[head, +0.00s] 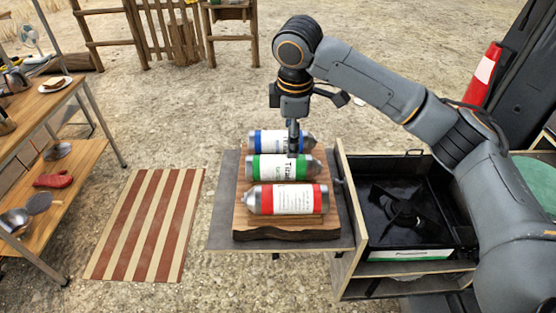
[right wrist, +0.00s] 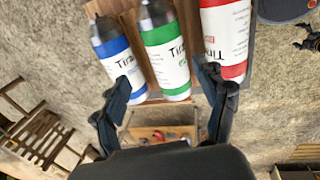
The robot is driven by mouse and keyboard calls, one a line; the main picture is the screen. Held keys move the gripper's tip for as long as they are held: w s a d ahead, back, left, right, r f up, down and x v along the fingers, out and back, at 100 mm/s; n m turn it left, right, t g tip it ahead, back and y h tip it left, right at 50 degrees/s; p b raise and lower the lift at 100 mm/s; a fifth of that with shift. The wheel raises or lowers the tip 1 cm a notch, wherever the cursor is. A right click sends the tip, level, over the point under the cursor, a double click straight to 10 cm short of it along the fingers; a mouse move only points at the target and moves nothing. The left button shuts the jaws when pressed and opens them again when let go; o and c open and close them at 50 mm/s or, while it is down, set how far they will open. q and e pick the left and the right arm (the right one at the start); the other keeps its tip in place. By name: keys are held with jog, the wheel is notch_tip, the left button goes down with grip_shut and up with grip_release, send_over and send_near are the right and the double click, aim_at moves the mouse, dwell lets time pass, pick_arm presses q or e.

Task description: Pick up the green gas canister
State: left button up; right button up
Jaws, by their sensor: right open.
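The green gas canister (head: 257,168) lies on its side on a wooden board, between the blue canister (head: 262,139) and the red canister (head: 258,200). Its label faces up. In the right wrist view, the green canister (right wrist: 167,50) shows between the open fingers of my right gripper (right wrist: 165,82), with the blue canister (right wrist: 116,50) at left and the red canister (right wrist: 226,35) at right. I cannot tell whether a finger touches any canister. My left gripper is out of view.
The wooden board (head: 285,234) rests on a grey shelf (head: 223,215). To its right is an open drawer box (head: 341,215) with a black stove (head: 400,208). A striped mat (head: 145,225) lies left on the gravel, beside a wooden shelf unit (head: 62,190).

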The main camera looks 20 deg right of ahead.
aim_at(289, 160)
jog(key=f, duration=0.2)
jog(key=f+p, duration=0.1)
jog(key=f, duration=0.2)
jog(key=shift+w+d+f, duration=0.2)
jog(key=shift+f, duration=0.1)
jog(key=shift+w+f, duration=0.15)
jog(key=shift+f, duration=0.15)
jog(key=f+p, duration=0.1)
jog(key=f, duration=0.1)
jog(key=shift+w+a+f+p, duration=0.15)
jog(key=shift+a+f+p, duration=0.05)
jog(key=shift+f+p, duration=0.15)
jog(key=shift+w+f, duration=0.2)
jog(key=shift+f, duration=1.05)
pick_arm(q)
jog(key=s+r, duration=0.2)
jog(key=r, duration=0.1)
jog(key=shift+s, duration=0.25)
pick_arm(e)
jog(key=c, duration=1.2)
